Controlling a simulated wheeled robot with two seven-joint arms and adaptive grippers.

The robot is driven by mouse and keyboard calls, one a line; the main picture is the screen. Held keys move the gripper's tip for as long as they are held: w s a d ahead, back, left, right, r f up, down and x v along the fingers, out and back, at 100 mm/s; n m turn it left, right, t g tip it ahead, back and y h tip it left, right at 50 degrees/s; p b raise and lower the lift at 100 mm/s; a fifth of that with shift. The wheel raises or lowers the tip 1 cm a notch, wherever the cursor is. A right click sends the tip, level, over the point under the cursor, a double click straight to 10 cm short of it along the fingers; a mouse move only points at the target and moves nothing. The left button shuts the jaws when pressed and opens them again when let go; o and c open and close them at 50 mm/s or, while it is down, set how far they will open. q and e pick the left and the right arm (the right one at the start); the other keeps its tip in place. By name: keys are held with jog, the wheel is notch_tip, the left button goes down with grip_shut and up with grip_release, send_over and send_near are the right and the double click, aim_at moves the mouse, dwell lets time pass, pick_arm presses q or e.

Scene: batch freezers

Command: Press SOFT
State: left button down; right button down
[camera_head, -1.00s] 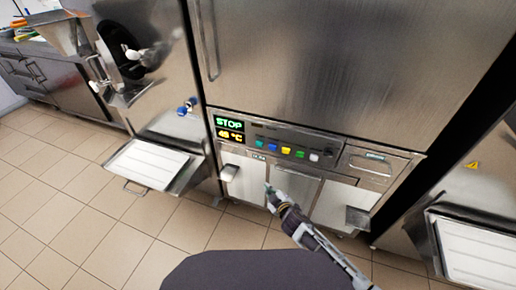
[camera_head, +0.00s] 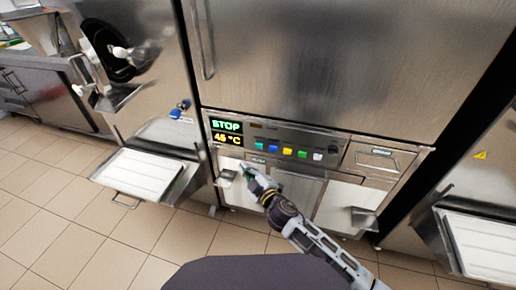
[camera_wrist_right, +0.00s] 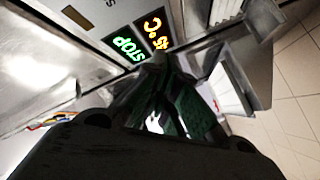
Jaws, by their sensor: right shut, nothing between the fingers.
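The freezer's control panel (camera_head: 290,142) carries a row of coloured buttons: teal (camera_head: 259,146), blue (camera_head: 274,148), yellow (camera_head: 288,152), green (camera_head: 302,155) and white (camera_head: 318,157). No SOFT label is legible on them. The display (camera_head: 226,132) at the panel's left end reads STOP in green above a yellow temperature. My right gripper (camera_head: 245,170) is shut and empty, just below the panel's left part, below and left of the teal button. Contact cannot be told. In the wrist view the shut fingers (camera_wrist_right: 168,98) point toward the display (camera_wrist_right: 140,38). My left gripper is not in view.
A protruding metal spout (camera_head: 226,178) is close to the left of my right gripper. A white-topped tray (camera_head: 140,172) juts out at left, and another (camera_head: 485,245) at right. A handle-like metal piece (camera_head: 364,218) sticks out at lower right. Tiled floor is free at lower left.

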aim_at(259, 146)
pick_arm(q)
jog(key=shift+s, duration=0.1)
pick_arm(e)
jog(key=shift+w+d, duration=0.1)
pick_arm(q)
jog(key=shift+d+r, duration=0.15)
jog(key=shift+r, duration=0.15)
pick_arm(e)
jog(key=w+d, duration=0.2)
jog(key=w, duration=0.6)
jog(key=shift+d, duration=0.3)
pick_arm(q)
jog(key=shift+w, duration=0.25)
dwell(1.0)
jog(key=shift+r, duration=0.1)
pick_arm(e)
jog(key=shift+w+d, duration=0.15)
jog(key=shift+w, duration=0.3)
